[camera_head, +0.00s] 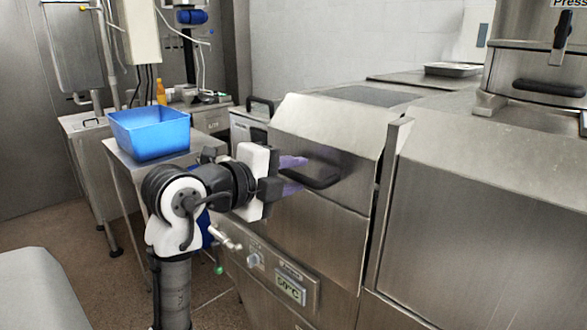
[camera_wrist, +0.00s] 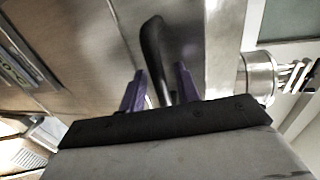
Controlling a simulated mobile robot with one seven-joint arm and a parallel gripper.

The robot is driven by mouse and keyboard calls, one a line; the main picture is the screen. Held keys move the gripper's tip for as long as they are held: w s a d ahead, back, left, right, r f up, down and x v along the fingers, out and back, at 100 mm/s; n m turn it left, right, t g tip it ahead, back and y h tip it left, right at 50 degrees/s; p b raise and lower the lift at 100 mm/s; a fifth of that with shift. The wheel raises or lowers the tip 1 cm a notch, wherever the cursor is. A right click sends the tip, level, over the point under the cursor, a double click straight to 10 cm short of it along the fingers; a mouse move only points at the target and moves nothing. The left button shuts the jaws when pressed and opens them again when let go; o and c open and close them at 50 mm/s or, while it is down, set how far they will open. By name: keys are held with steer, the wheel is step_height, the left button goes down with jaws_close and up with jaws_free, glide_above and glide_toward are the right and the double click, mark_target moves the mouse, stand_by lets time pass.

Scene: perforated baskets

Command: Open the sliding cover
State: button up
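The sliding cover (camera_head: 340,132) is the stainless-steel front hood of the machine in the middle of the head view. It appears lowered over the front. Its dark bar handle (camera_head: 322,182) sticks out from the front face and also shows in the wrist view (camera_wrist: 154,45). My gripper (camera_head: 292,175) is at the left part of this handle, with one purple finger above it and one below. In the wrist view my gripper (camera_wrist: 160,88) has the handle between its fingers, with gaps showing beside the bar, so it is open around it. The gripper body hides part of the handle's near end.
A blue basket (camera_head: 150,134) stands on a steel table to the left of my arm. A control panel with a temperature display (camera_head: 290,288) is below the cover. Another steel unit (camera_head: 490,215) stands close on the right. Bare floor shows at the lower left.

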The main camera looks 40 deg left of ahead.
steer(key=shift+w, duration=0.3)
jaws_close()
